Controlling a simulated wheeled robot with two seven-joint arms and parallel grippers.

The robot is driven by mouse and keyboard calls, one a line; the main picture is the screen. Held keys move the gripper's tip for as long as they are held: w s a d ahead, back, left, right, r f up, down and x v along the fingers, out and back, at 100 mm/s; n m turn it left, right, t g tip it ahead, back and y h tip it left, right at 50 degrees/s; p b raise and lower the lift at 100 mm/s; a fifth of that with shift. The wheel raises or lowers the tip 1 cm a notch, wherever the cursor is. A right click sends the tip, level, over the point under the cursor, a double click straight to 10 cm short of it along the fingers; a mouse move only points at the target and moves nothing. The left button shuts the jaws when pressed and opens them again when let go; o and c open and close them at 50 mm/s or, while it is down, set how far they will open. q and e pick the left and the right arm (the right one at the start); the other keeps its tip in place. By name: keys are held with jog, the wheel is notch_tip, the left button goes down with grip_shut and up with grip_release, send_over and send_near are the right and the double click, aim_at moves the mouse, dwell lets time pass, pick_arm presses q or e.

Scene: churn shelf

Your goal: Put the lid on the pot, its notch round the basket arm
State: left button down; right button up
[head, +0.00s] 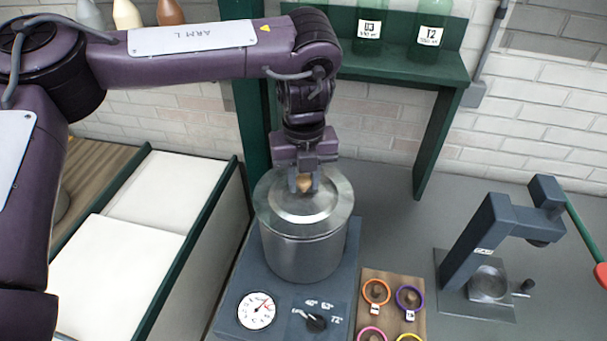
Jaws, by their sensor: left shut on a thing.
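The metal lid (275,206) is at the mouth of the steel pot (303,262) and looks roughly level. I cannot tell whether it rests fully on the rim or hangs just above it. My left gripper (304,184) points down over the lid and is shut on its wooden knob (304,185). The lid's notch and the basket arm cannot be made out; they may be hidden behind my gripper. My right gripper is not in view.
The pot stands on a grey heater unit (232,311) with a dial (257,310) and a knob (316,322). A board with coloured rings (391,285) lies to its right, then a lever press (488,240). A green shelf (400,68) with bottles stands behind.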

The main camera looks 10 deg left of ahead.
pick_arm(q)
jog(key=shift+f, duration=0.3)
dwell(0.5)
jog(key=c, duration=1)
grip_release()
jog(key=shift+c, duration=0.3)
notch_tip(320, 180, up, 5)
jog(key=p, duration=0.5)
jog(key=shift+r+p, duration=0.1)
jog(key=shift+p, duration=0.3)
jog(key=shift+r+p, duration=0.7)
jog(key=shift+r, duration=0.25)
jog(key=shift+s, duration=0.1)
jog(key=shift+f, duration=0.1)
